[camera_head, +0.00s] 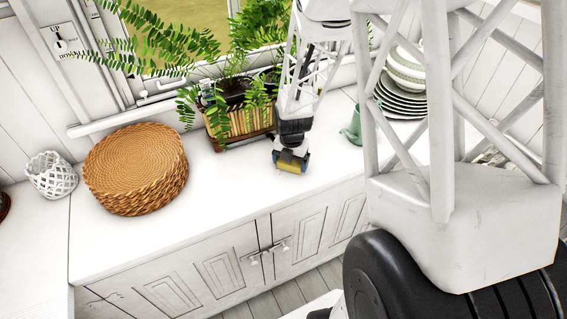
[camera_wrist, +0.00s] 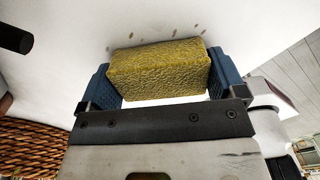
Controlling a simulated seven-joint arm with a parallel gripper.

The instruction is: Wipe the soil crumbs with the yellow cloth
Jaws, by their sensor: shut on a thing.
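My gripper (camera_head: 291,158) is over the white counter, in front of the planter. Its blue fingers (camera_wrist: 160,66) are shut on the yellow cloth, one at each side of it. The yellow cloth (camera_wrist: 158,72) looks like a thick, textured block in the wrist view. In the head view the cloth (camera_head: 288,166) is at or just above the counter top; I cannot tell if it touches. Several small brown soil crumbs (camera_wrist: 202,32) lie on the white surface just beyond the cloth in the wrist view. I cannot make out the crumbs in the head view.
A planter (camera_head: 240,122) with ferns stands close behind my gripper. A green watering can (camera_head: 353,128) and stacked plates (camera_head: 402,100) stand to the right. Woven mats (camera_head: 136,168) and a white lattice holder (camera_head: 50,175) are left. The counter (camera_head: 235,180) is clear between mats and gripper.

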